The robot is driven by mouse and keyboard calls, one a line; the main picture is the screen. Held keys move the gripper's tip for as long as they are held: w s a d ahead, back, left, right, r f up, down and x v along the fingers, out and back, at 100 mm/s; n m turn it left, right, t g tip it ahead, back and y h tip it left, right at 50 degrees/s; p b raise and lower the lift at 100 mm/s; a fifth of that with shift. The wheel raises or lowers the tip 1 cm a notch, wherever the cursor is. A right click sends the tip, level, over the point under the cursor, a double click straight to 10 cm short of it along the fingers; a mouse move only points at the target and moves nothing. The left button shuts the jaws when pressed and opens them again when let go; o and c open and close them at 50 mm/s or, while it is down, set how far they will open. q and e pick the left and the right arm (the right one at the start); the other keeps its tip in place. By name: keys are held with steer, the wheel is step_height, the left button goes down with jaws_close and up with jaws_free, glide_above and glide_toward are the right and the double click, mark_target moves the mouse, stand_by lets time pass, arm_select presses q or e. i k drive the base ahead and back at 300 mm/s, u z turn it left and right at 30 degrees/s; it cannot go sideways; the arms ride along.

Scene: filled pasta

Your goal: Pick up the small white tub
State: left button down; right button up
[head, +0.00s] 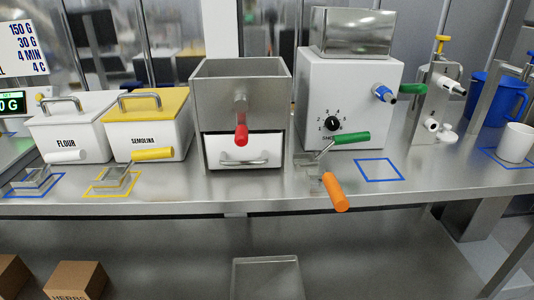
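The small white tub (516,144) stands upright at the right edge of the metal counter, partly inside a blue outlined square (487,152). A blue jug (497,100) stands just behind it, to its left. Neither of my grippers shows in the head view, so their distance from the tub and what they hold cannot be seen.
A steel stand (432,100) with a yellow knob is left of the tub. A white machine (343,100) with green and orange handles, a steel hopper (243,95), and flour (70,130) and semolina (150,128) bins line the counter (430,172). An empty blue square (380,169) lies mid-right.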

mark_target(516, 139)
steer(key=z, duration=1.55)
